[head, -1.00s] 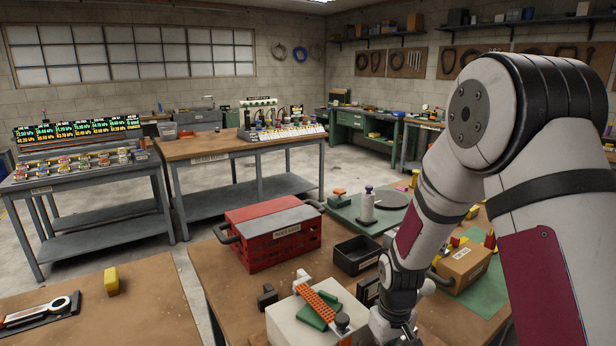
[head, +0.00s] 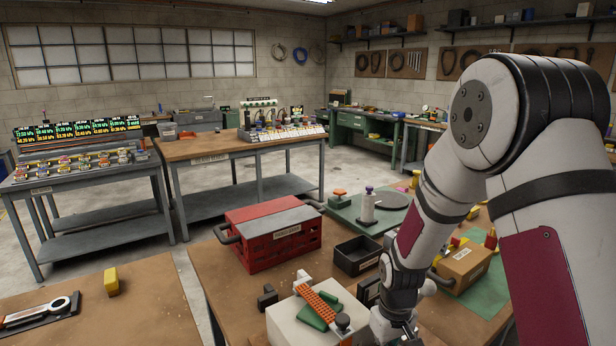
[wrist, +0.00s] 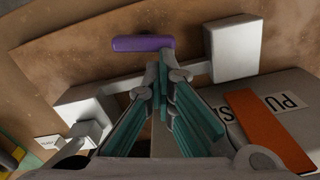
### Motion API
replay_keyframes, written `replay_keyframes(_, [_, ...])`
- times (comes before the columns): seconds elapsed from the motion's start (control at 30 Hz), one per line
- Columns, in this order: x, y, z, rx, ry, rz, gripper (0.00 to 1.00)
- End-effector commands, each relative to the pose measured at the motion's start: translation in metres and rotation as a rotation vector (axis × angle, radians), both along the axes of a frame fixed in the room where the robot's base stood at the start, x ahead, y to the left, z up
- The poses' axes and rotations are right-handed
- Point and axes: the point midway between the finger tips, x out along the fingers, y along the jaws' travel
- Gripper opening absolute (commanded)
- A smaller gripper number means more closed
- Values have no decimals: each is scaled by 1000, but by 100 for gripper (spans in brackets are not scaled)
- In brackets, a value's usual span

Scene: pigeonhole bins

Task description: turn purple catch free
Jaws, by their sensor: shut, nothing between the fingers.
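The purple catch (wrist: 143,43) is a short rounded bar at the top middle of the wrist view. It lies near a pale grey bar (wrist: 190,72) that runs to a pale square block (wrist: 231,50). My gripper (wrist: 164,70), with teal-sided fingers, is shut and empty. Its fingertips appear just below the catch's right end in the picture; I cannot tell whether they touch it. In the head view my wrist (head: 395,300) reaches down at the bottom, beside a white box (head: 290,325). The fingertips and the catch cannot be made out there.
An orange plate (wrist: 268,130) and a printed label (wrist: 288,102) are at the right of the wrist view. In the head view, a red crate (head: 275,238), a black tray (head: 357,256) and a cardboard box (head: 462,267) stand on the bench around my arm.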

Motion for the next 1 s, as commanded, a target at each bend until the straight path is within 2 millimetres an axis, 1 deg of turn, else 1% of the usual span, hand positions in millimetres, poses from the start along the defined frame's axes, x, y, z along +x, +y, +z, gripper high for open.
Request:
replay_keyframes(0.03, [2, -8, -12, -7, 3, -3, 0])
replay_keyframes(0.1, [3, -9, -10, -8, 2, -3, 0])
replay_keyframes(0.17, [3, -9, -5, -8, -1, -3, 0])
replay_keyframes(0.5, [2, -6, 36, -6, -2, -3, 0])
replay_keyframes(0.63, [2, -6, 49, -4, -3, -3, 0])
replay_keyframes(0.77, [2, -5, 54, -5, -2, -2, 0])
replay_keyframes(1.0, [3, -5, 54, -4, -1, -2, 0])
